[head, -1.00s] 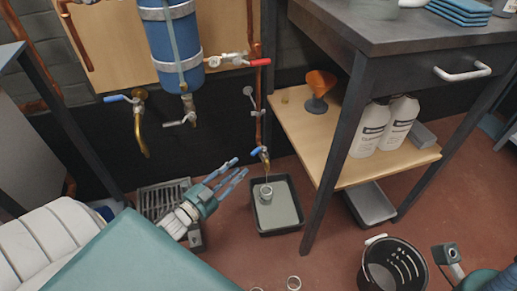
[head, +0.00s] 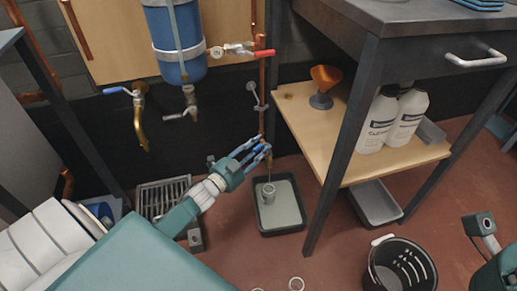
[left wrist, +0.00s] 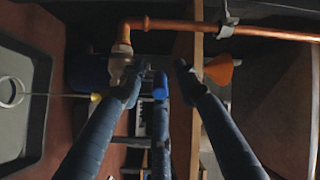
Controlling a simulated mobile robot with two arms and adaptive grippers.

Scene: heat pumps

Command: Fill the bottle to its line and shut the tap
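The bottle (head: 269,192) is a small open-topped grey vessel standing upright in a black tray (head: 262,228). Its fill line and water level cannot be made out. A thin stream runs into it from the low tap (head: 269,160), whose brass spout also shows in the left wrist view (left wrist: 96,97). My left gripper (head: 262,150) is at this tap, partly covering it. In the left wrist view its fingers (left wrist: 160,80) are spread, with the tap's blue handle (left wrist: 160,84) between them. I cannot tell whether they touch it.
A bench leg (head: 340,150) and lower shelf (head: 345,184) stand just right of the tray. The shelf carries an orange funnel (head: 325,77) and white bottles (head: 378,120). A black bucket (head: 400,280) stands front right. A floor grate (head: 160,195) lies left.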

